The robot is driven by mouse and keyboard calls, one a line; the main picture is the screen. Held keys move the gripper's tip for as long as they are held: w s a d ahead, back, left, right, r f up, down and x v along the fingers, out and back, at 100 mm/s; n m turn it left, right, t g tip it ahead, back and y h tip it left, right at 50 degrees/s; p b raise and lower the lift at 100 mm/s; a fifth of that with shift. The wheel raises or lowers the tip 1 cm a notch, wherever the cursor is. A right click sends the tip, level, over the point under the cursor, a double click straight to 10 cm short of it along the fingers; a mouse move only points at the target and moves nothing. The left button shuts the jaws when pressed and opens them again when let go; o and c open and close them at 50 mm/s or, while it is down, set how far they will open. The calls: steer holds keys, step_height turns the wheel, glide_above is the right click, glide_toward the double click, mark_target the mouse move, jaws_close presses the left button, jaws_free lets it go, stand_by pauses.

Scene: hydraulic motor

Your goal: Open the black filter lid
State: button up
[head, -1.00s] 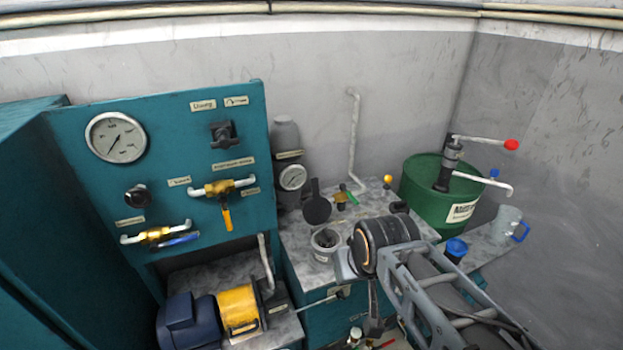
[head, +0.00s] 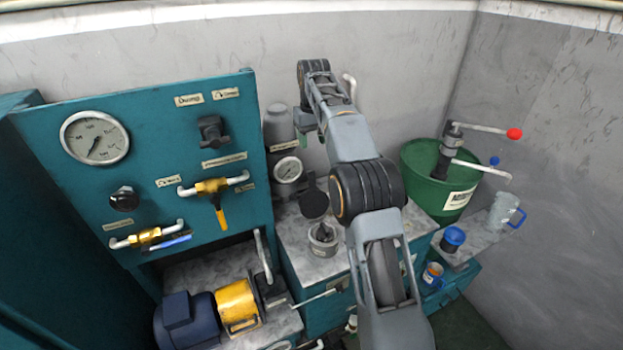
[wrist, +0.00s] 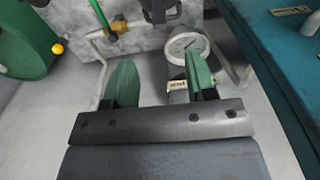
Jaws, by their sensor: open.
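The black round filter lid (head: 314,204) stands tilted up behind a small clear-sided cup (head: 323,238) on the grey marbled bench in the head view. The cup's top looks uncovered. My gripper (wrist: 158,64) has its two green fingers spread apart with nothing between them in the wrist view. In the head view my arm reaches up and over, and its end is above and behind the lid, near the wall, mostly hidden by my own links. A black part (wrist: 160,10) shows at the top edge of the wrist view; I cannot tell whether it is the lid.
A pressure gauge (head: 288,169) on a grey cylinder stands left of the lid; it also shows close beyond my fingers in the wrist view (wrist: 187,47). The teal panel (head: 150,100) is at left. A green drum (head: 430,175) with a pump handle is at right.

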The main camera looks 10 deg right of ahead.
mark_target(312, 173)
steer(key=shift+g, duration=0.3)
steer(key=f+b, duration=0.1)
steer(key=f, duration=0.4)
steer(key=w+f, duration=0.1)
steer(key=f, duration=0.5)
steer(key=w+f+b, duration=0.1)
steer(key=f, duration=0.4)
steer(key=shift+f+b, duration=0.15)
steer(key=shift+b, duration=0.15)
steer(key=shift+c, duration=0.4)
jaws_close()
